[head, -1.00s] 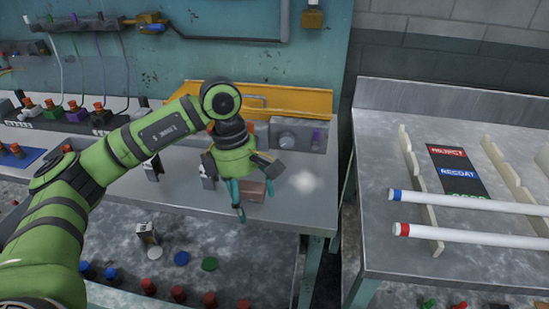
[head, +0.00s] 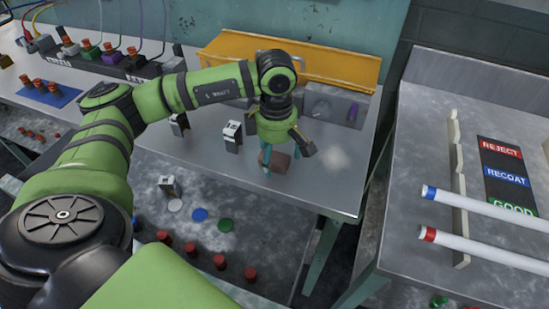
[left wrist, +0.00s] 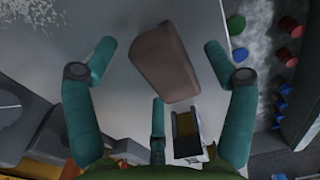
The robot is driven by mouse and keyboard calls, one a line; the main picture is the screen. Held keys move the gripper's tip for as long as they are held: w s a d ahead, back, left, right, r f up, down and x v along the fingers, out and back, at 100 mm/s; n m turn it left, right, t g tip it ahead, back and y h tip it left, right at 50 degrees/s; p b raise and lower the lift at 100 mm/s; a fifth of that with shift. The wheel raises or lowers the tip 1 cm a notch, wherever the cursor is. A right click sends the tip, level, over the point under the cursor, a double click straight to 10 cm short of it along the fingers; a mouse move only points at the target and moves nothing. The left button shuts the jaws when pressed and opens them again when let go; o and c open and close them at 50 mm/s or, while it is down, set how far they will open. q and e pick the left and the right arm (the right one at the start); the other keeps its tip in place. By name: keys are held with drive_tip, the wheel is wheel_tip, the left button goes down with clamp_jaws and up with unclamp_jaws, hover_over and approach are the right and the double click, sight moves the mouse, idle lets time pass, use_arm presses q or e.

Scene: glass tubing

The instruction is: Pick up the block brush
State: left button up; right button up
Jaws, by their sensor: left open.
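The block brush appears to be the reddish-brown block (head: 280,162) on the grey bench, near its front edge. It also shows in the left wrist view (left wrist: 166,62), tilted in the picture. My left gripper (head: 270,165) points down at the block, and its teal fingers partly cover it in the head view. In the left wrist view the left gripper (left wrist: 160,52) is open, with one finger to each side of the block and a third finger below it in the picture. I see no grip on the block. My right gripper is not in view.
A black-and-white holder (head: 232,134) stands left of the gripper. Below are red knobs and blue (head: 199,215) and green discs. At right, a separate table (head: 420,120) holds two white tubes on racks. A pale patch (head: 335,158) lies right of the block.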

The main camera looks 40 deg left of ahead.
sight(276, 153)
use_arm(q)
drive_tip(key=c, duration=1.3)
drive_tip(key=shift+o, duration=0.2)
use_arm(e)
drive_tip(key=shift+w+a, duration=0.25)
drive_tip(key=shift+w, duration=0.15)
use_arm(q)
drive_tip(key=shift+w+r, duration=0.1)
drive_tip(key=shift+r, duration=0.5)
wheel_tip(276, 153, up, 3)
drive_tip(key=shift+f+b, duration=0.1)
drive_tip(key=shift+b, duration=0.55)
drive_tip(key=s+d+r, duration=0.2)
drive_tip(key=s, duration=0.1)
drive_tip(key=s+d+r+b, duration=0.1)
drive_tip(key=s+d+r, duration=0.1)
drive_tip(key=s, duration=0.1)
drive_tip(key=s+d+r, duration=0.2)
drive_tip(key=s+r, duration=0.1)
drive_tip(key=s, duration=0.1)
drive_tip(key=shift+d, duration=0.3)
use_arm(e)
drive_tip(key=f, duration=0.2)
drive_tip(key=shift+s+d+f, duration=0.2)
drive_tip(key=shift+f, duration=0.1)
use_arm(q)
drive_tip(key=shift+w, duration=0.1)
